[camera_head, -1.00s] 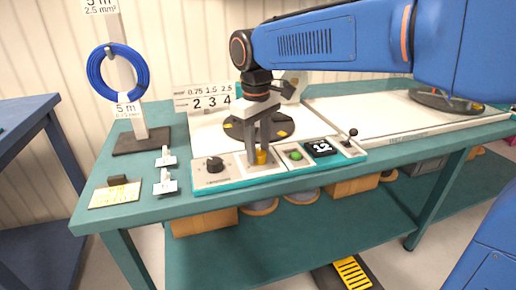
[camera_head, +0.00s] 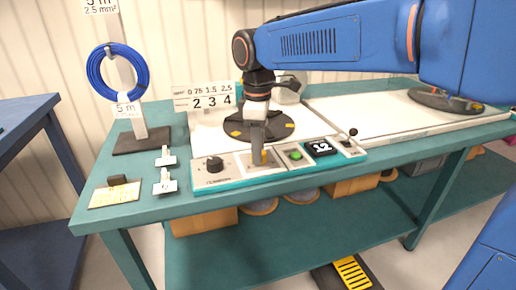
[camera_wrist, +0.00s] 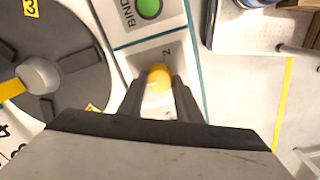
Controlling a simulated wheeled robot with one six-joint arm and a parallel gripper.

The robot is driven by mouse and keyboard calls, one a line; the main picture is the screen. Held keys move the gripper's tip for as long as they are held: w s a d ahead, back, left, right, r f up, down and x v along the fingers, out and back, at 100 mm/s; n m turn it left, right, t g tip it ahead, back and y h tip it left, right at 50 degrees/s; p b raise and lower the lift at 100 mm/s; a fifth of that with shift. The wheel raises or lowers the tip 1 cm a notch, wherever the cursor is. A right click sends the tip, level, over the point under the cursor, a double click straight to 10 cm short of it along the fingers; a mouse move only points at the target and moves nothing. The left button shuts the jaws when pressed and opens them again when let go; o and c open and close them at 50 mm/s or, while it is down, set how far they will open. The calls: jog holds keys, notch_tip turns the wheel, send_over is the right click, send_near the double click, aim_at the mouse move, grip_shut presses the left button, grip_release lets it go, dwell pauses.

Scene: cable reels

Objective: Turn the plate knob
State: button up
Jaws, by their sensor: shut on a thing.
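The plate knob (camera_wrist: 159,77) is a small yellow knob on a pale panel, beside a figure 2 in the wrist view. In the head view its yellow side (camera_head: 264,158) shows only in part behind a finger. My gripper (camera_wrist: 158,84) points down at the panel and is shut on the knob, one finger on each side. The round dark plate (camera_head: 282,131) with yellow marks lies behind the panel. In the wrist view the plate (camera_wrist: 75,35) is at the left, with a grey hub and numbers around it.
A blue cable coil (camera_head: 117,73) hangs on a stand at left. Small white clips (camera_head: 165,182) lie on the bench.

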dwell(0.4)
jog(key=o, duration=1)
jog(key=shift+o, duration=0.2)
jog(key=shift+r, duration=0.1)
notch_tip(320, 180, up, 17)
jog(key=shift+s+r, duration=0.15)
jog(key=shift+s, duration=0.15)
jog(key=s+d+f+m+t, duration=0.2)
jog(key=s+d+f+m, duration=0.6)
jog(key=d+f, duration=0.5)
jog(key=s+d+f+m+t, duration=0.2)
jog(key=s+d+f+m, duration=0.6)
jog(key=s+d+f, duration=0.4)
notch_tip(320, 180, down, 3)
jog(key=shift+s+d+f, duration=0.2)
jog(key=shift+d, duration=0.85)
